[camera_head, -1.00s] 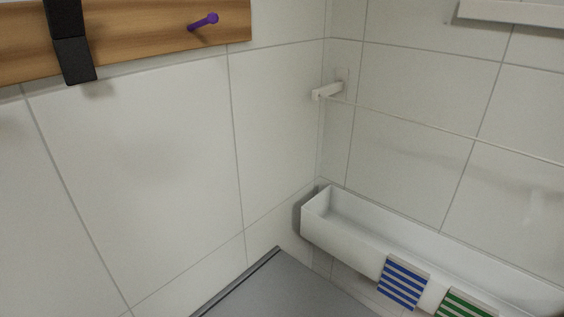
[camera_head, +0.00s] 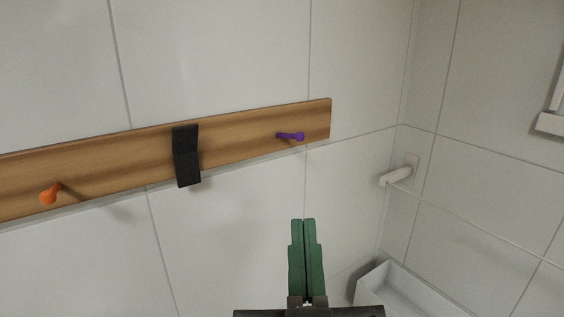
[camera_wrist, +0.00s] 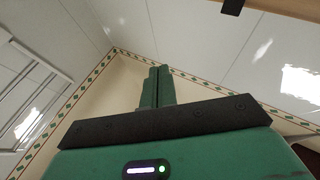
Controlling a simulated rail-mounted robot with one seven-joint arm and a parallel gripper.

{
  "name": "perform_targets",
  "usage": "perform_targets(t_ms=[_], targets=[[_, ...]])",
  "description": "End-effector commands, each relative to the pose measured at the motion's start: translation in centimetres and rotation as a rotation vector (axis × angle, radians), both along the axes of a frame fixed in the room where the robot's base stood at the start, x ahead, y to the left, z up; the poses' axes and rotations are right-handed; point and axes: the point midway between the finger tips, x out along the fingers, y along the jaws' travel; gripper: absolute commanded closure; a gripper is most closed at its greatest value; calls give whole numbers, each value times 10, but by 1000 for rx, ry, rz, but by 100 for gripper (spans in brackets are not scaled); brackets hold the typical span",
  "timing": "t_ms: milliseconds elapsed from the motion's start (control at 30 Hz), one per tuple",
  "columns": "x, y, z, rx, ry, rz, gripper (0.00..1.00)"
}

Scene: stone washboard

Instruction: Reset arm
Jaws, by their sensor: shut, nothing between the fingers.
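My gripper (camera_head: 304,226) shows at the bottom middle of the head view, its two green fingers pointing up and held together with nothing between them. It is in front of the tiled wall, below the wooden peg board, and looks clear of it. In the wrist view my gripper (camera_wrist: 159,70) also shows shut and empty, with the ceiling and a patterned border behind the fingertips.
A white wall fixture (camera_head: 396,176) and a white trough (camera_head: 400,290) are at right. A window frame (camera_wrist: 35,90) shows in the wrist view.

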Motion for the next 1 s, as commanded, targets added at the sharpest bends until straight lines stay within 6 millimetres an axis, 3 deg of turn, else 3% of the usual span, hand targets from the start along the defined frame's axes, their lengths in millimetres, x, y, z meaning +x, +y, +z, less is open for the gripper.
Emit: perform_targets(t_ms=[33, 67, 100, 200, 600, 700, 800, 1000], targets=[[-28, 15, 39, 33, -100, 20, 100], [-46, 23, 58, 59, -163, 35, 100], [-53, 24, 96, 74, -189, 39, 100], [-48, 22, 154, 72, -174, 37, 100], [-47, 24, 354, 76, -166, 48, 100], [-47, 25, 395, 77, -164, 51, 100], [-47, 25, 423, 78, -163, 53, 100], [-46, 25, 438, 79, -162, 55, 100]])
